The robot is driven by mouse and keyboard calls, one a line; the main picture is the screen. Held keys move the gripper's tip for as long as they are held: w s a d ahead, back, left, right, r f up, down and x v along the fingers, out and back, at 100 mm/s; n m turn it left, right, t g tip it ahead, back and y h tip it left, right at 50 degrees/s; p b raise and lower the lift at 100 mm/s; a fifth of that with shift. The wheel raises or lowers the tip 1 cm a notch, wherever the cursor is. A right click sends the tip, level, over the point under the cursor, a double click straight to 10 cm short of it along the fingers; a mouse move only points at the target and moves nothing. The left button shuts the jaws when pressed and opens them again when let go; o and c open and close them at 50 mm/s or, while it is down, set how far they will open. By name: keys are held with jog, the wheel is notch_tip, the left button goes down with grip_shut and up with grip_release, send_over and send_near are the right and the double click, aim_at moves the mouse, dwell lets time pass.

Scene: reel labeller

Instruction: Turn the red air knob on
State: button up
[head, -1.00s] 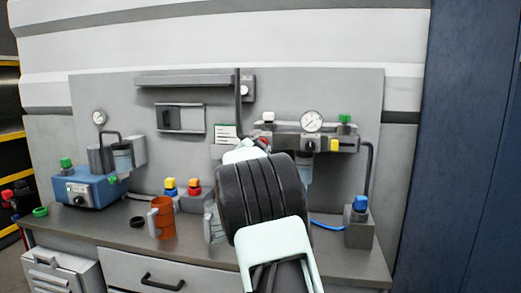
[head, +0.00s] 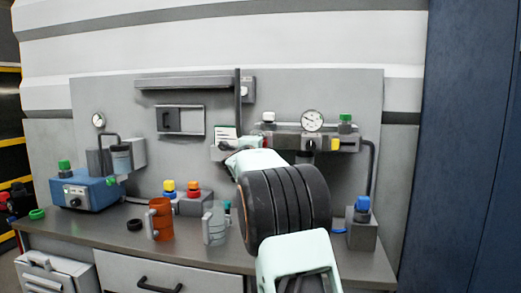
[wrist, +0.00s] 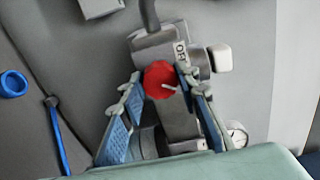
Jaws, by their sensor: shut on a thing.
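The red air knob (wrist: 160,76) shows in the wrist view as a round red cap with a small pale pointer, which points to the right. It sits on a grey valve block (wrist: 178,118) below a pipe. My gripper (wrist: 160,83) has one blue-padded finger on each side of the knob and is shut on it. A white label (wrist: 181,52) with dark letters, partly covered by a finger, is beside the knob.
A round gauge (head: 312,121) and a green-capped part (head: 346,121) are on the panel to the right. A blue-capped block (head: 361,231) is at right.

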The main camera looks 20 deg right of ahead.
jog(key=shift+m+b, duration=0.35)
jog(key=shift+m, duration=0.55)
jog(key=o, duration=1.2)
jog(key=shift+c, duration=0.2)
jog(key=v, duration=1.2)
